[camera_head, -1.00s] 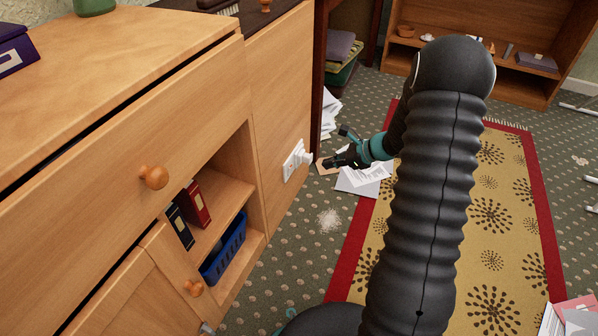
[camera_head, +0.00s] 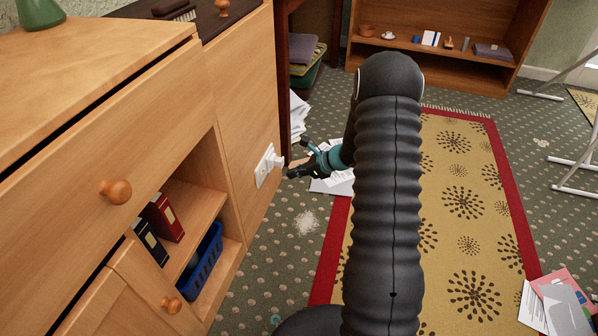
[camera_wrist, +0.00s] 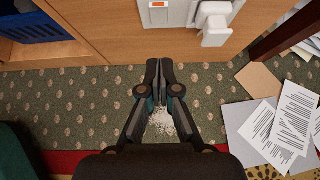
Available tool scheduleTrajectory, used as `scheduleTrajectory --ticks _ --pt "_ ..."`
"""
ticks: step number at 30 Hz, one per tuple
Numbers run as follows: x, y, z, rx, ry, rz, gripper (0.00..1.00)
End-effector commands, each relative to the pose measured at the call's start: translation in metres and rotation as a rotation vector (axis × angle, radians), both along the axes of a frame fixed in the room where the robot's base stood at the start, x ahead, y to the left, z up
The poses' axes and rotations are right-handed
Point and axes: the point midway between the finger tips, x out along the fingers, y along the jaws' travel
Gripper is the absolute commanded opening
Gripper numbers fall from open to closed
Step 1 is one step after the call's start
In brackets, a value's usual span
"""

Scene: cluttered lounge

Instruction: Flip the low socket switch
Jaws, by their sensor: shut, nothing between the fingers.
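The low white socket (camera_head: 264,166) is set in the wooden side panel, close to the floor. A white plug (camera_head: 278,161) sits in its right part. In the wrist view the socket plate (camera_wrist: 172,14) is cut by the top edge, with a small orange-red mark at its switch (camera_wrist: 158,4). The plug (camera_wrist: 215,24) sticks out to the right of it. My gripper (camera_head: 290,172) is just right of the socket in the head view. In the wrist view my gripper (camera_wrist: 160,64) has its fingertips together and empty, below the plate and apart from it.
A blue basket (camera_head: 206,260) and binders (camera_head: 162,216) stand in the cabinet's open shelves at left. Papers (camera_wrist: 290,120) lie on the floor right of my gripper. A dark wooden table leg (camera_head: 284,80) stands behind the socket panel. White powder (camera_head: 306,222) lies on the carpet.

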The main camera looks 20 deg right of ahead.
Motion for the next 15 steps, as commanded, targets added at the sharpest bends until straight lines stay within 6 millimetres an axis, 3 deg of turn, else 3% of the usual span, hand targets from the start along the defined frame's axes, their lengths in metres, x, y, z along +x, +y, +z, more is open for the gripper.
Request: scheduleTrajectory --ticks 8,15 --pt "0.024 0.035 -0.034 0.000 0.002 0.002 0.00" --pt "0.042 0.058 -0.027 0.000 0.000 0.001 0.00"
